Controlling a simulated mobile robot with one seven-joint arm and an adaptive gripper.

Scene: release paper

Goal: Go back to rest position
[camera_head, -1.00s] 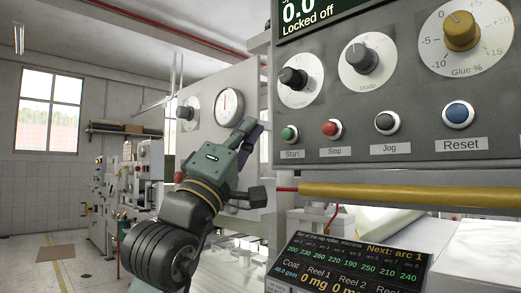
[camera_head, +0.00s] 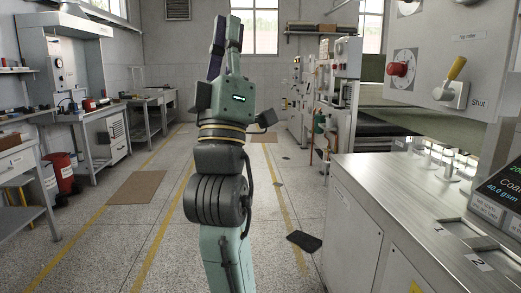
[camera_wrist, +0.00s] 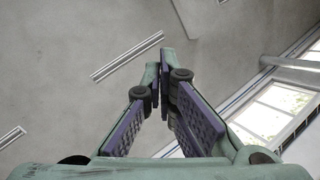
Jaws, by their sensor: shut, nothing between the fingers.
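My gripper (camera_head: 227,32) stands upright in the middle of the head view, at the top of my raised green and black arm. Its fingers point up and it is clear of everything around it. In the wrist view my gripper (camera_wrist: 162,72) shows its purple finger pads meeting near the tips, with nothing held.
Workbenches (camera_head: 100,110) line the left. A dark mat (camera_head: 304,241) lies on the floor. The central aisle is open.

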